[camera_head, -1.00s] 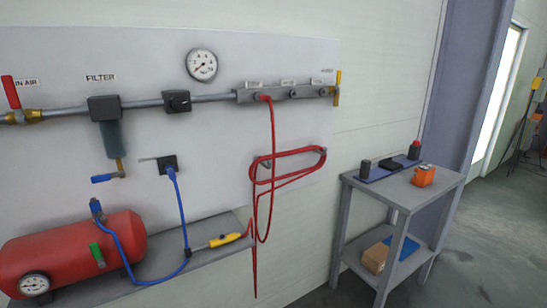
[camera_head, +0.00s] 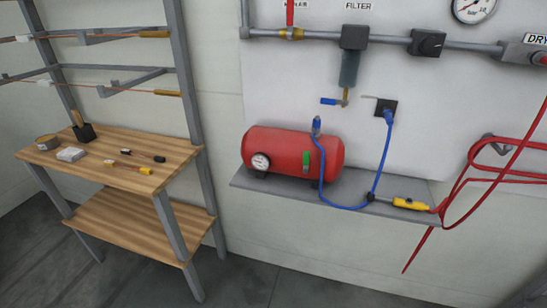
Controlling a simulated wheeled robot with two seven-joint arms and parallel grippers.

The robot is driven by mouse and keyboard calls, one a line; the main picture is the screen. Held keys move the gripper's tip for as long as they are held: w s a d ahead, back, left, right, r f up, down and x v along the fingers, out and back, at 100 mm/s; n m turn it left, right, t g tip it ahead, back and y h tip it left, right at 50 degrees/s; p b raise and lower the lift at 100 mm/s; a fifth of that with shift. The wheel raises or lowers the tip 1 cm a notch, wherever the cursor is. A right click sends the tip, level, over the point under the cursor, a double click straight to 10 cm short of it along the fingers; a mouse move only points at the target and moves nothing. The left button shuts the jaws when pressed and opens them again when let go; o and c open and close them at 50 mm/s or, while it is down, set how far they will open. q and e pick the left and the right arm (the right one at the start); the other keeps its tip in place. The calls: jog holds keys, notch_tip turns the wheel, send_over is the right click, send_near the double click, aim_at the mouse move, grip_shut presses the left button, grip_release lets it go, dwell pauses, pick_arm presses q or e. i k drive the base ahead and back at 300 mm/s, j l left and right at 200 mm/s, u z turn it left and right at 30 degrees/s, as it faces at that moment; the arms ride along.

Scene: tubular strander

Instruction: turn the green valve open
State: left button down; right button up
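The green valve (camera_head: 306,161) is a small upright green handle on the front of the red air tank (camera_head: 275,150). The tank lies on a grey wall shelf (camera_head: 330,198), with a round gauge (camera_head: 261,161) at its left front. A blue hose (camera_head: 383,155) runs from a fitting on top of the tank, down to the shelf and up to a wall outlet. Neither of my grippers shows in the view.
A wooden workbench (camera_head: 115,160) with small tools stands left of the tank, with grey posts and racks above. A yellow tool (camera_head: 409,204) lies at the shelf's right. Red hose (camera_head: 480,170) hangs at right. The floor (camera_head: 255,280) below is clear.

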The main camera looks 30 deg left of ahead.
aim_at(306, 160)
jog(key=u, duration=0.75)
